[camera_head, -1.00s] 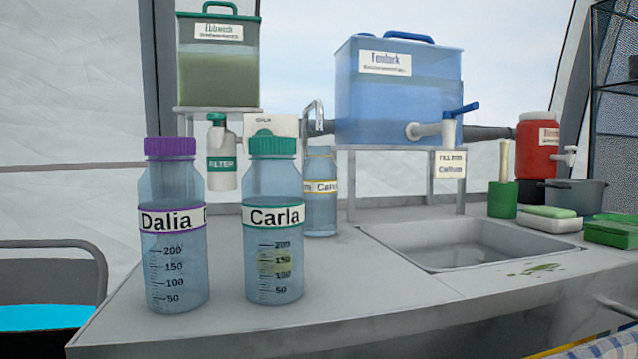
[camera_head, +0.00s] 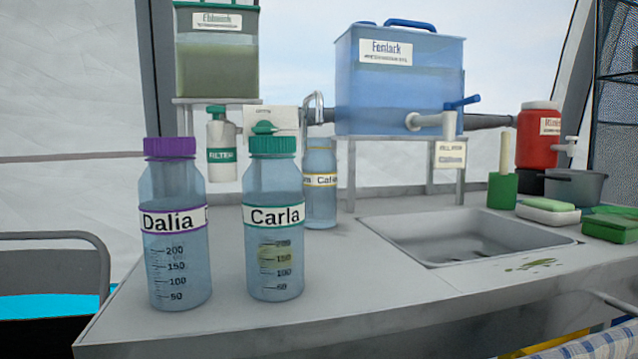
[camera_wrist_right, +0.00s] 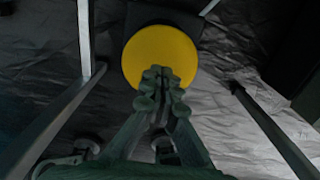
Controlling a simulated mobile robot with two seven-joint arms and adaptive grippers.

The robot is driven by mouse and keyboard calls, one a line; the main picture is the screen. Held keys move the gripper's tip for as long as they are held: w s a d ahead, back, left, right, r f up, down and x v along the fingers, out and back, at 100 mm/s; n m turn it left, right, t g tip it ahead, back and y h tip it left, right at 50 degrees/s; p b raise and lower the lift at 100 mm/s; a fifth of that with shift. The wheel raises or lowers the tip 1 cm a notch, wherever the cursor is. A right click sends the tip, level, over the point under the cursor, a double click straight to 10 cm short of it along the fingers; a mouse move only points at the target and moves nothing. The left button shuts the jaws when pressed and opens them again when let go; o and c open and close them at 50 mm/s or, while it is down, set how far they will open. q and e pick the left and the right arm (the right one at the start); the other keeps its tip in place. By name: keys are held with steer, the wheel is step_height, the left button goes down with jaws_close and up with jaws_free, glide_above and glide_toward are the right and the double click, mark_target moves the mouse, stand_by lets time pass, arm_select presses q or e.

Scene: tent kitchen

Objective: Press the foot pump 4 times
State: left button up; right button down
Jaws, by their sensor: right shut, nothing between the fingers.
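The foot pump shows as a round yellow pad (camera_wrist_right: 160,52) with a dark base behind it, low on the floor in the right wrist view. My right gripper (camera_wrist_right: 160,82) is shut and empty, with its fingertips pointing at the pad and overlapping its near edge in the picture. I cannot tell whether the fingertips touch the pad or how far it is pressed down. The head view shows neither the pump nor my grippers.
Metal legs (camera_wrist_right: 275,130) stand on both sides of my right gripper, above crinkled floor sheeting. On the counter are the Dalia bottle (camera_head: 175,255), the Carla bottle (camera_head: 274,260), another bottle (camera_head: 321,205) behind, a sink (camera_head: 455,240) and a blue tank (camera_head: 400,90).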

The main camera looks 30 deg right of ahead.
steer(key=shift+f, duration=0.1)
steer(key=shift+f+b, duration=2.55)
steer(key=shift+f, duration=0.4)
steer(key=shift+r, duration=0.15)
steer(key=shift+r+p, duration=2.85)
steer(key=shift+r, duration=0.05)
step_height(320, 180, up, 6)
steer(key=p, duration=0.5)
steer(key=shift+s, duration=0.1)
